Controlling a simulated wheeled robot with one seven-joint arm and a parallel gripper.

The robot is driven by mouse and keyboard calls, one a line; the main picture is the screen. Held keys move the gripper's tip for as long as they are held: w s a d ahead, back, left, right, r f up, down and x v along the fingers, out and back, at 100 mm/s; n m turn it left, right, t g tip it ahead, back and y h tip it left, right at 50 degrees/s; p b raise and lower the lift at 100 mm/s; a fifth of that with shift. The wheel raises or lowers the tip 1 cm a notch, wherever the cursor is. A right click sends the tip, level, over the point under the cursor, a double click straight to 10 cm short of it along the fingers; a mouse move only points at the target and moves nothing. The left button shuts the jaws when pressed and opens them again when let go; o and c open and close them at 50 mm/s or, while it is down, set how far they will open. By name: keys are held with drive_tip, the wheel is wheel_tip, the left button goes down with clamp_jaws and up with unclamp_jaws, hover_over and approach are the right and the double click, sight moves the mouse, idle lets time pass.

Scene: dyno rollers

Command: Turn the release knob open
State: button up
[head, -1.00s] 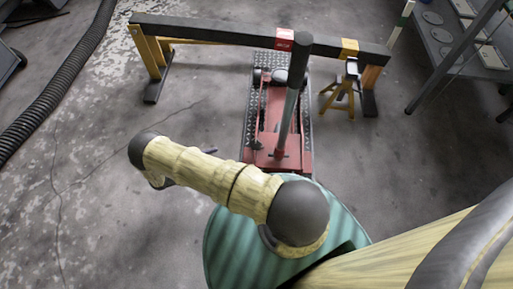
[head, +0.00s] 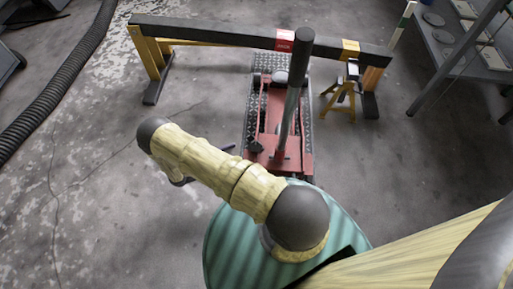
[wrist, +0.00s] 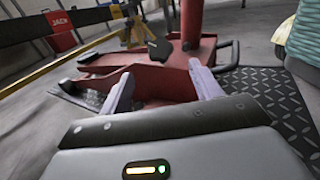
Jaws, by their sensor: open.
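The red floor jack (head: 293,166) stands on a diamond-plate mat with its grey handle (head: 290,108) upright. The black release knob (head: 256,147) sits at the left of the handle's base. In the wrist view the knob (wrist: 159,49) shows ahead of my fingertips, roughly between them in the picture and apart from them. My gripper (wrist: 162,82) is open, with its two pale fingers apart and nothing between them.
A dark beam (head: 220,34) on yellow legs crosses behind the jack. A yellow jack stand (head: 346,98) is at its right. A black hose (head: 60,100) lies at the left and a metal shelf (head: 450,50) stands at the right. Floor left of the jack is clear.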

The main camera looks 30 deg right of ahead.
sight(252, 149)
drive_tip(key=d+b, duration=0.1)
drive_tip(key=d, duration=0.2)
drive_tip(key=d+b, duration=0.1)
drive_tip(key=d, duration=0.1)
drive_tip(key=s+d+b, duration=0.1)
drive_tip(key=d, duration=0.2)
drive_tip(key=shift+d+f, duration=0.1)
drive_tip(key=shift+d, duration=0.8)
drive_tip(key=c, duration=0.9)
drive_tip(key=shift+r, duration=0.2)
drive_tip(key=shift+c, duration=0.2)
